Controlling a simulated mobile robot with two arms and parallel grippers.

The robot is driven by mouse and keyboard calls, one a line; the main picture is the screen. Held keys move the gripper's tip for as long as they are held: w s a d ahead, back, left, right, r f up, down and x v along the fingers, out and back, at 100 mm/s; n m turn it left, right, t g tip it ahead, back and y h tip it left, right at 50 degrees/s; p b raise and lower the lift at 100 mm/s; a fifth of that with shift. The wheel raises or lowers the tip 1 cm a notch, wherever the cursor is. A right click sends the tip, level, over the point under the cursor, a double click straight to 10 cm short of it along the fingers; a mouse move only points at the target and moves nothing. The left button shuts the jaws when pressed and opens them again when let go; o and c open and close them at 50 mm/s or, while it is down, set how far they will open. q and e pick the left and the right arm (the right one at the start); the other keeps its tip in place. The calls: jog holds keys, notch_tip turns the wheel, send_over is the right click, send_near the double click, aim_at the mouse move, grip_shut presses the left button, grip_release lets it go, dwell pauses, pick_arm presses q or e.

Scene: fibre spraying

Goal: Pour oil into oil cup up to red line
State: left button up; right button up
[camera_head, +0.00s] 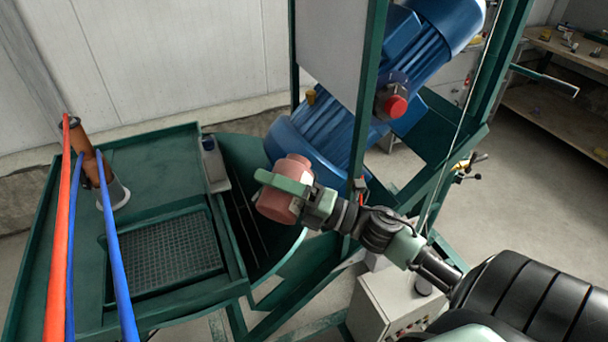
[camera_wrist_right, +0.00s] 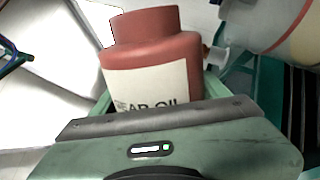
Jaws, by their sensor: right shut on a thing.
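My right gripper (camera_head: 284,184) is shut on a red oil bottle (camera_head: 277,204), held in the air in front of the blue machine. In the right wrist view the oil bottle (camera_wrist_right: 152,62) shows its neck, shoulder and a pale label ending in "OIL"; my gripper (camera_wrist_right: 165,125) covers its lower part. No oil stream shows. A small orange-brown fitting (camera_head: 311,97) stands on the blue housing (camera_head: 318,132), behind and above the bottle. I cannot tell whether it is the oil cup, and no red line can be made out. My left gripper is not in view.
A green bench (camera_head: 137,160) with a sunken mesh tray (camera_head: 171,253) stands at the left. Orange and blue hoses (camera_head: 110,225) cross its left side. A green frame post (camera_head: 367,100) and a red button (camera_head: 395,106) are close to the bottle. A grey control box (camera_head: 385,302) stands below.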

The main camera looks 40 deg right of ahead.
jog(key=shift+r+m+p, duration=0.4)
jog(key=shift+m+p, duration=0.1)
jog(key=shift+p, duration=0.05)
dwell(0.4)
jog(key=shift+w+d+r+m+t+h+p, duration=0.3)
jog(key=shift+d+r+m+h+p, duration=0.15)
jog(key=shift+m+p, duration=0.5)
dwell(2.0)
